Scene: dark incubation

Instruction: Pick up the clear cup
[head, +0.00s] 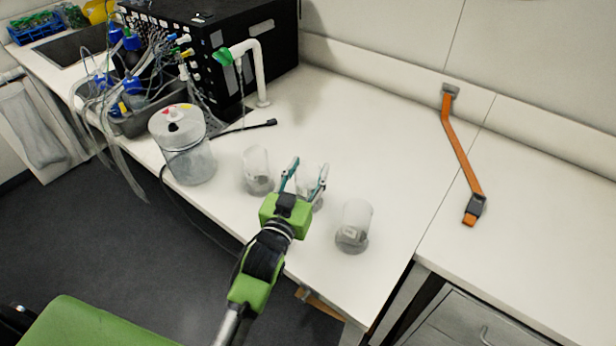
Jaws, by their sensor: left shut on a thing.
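Three clear cups stand in a row along the front of the white bench. One clear cup (257,172) is to the left of my left gripper, and another clear cup (354,226) is to its right. My left gripper (305,178), with a green body and teal fingertips, is shut on the middle clear cup (312,192). The fingers are on either side of this cup, and the gripper partly hides it. I cannot tell whether its base touches the bench. My right gripper is not in view.
A larger lidded clear container (184,145) stands at the left. Behind it are a black machine (215,40), tangled tubes and a white bent pipe (262,75). An orange strap (461,155) lies at the right. The white bench (350,130) is clear behind the cups.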

